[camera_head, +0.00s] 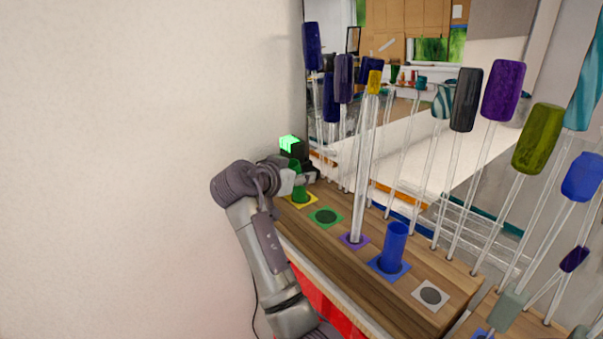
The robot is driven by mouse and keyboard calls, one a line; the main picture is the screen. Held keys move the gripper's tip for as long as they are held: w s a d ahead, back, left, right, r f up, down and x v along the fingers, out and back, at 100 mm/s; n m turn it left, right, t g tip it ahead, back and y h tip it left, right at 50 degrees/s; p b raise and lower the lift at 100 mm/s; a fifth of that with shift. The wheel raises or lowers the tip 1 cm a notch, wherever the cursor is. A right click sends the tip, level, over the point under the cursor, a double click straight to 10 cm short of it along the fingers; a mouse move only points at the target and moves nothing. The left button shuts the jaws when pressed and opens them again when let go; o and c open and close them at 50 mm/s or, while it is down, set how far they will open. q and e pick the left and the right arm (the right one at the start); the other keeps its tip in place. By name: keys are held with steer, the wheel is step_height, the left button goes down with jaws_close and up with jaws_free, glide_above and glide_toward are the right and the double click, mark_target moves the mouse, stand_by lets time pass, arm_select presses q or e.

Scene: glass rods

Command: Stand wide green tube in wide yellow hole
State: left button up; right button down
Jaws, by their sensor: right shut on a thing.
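The wide green tube (298,193) is upright at the far left end of the wooden rack. Its lower end is at the hole with the yellow square rim (312,202). My right gripper (300,178) is shut on the tube's upper part and partly hides it. I cannot tell how deep the tube sits in the hole. My left gripper is not in view.
The wooden rack (345,269) also has an empty-looking green-rimmed hole (326,217) and a grey hole (430,295). A blue tube (394,244) stands in the blue-rimmed hole. A tall clear rod (363,170) stands at the purple-rimmed hole. Several capped glass rods crowd behind.

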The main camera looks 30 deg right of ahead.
mark_target(297, 161)
steer(key=shift+r, duration=0.4)
steer(key=shift+w+r+p, duration=0.1)
steer(key=shift+r+p, duration=0.4)
steer(key=shift+r, duration=0.2)
steer(key=shift+r, duration=0.1)
steer(key=shift+s+a, duration=0.15)
steer(key=shift+s, duration=0.15)
stand_by(0.3)
steer(key=shift+r, duration=0.1)
steer(key=shift+r+p, duration=0.55)
steer(key=shift+r, duration=0.15)
stand_by(0.8)
steer(key=c, duration=1.1)
jaws_free()
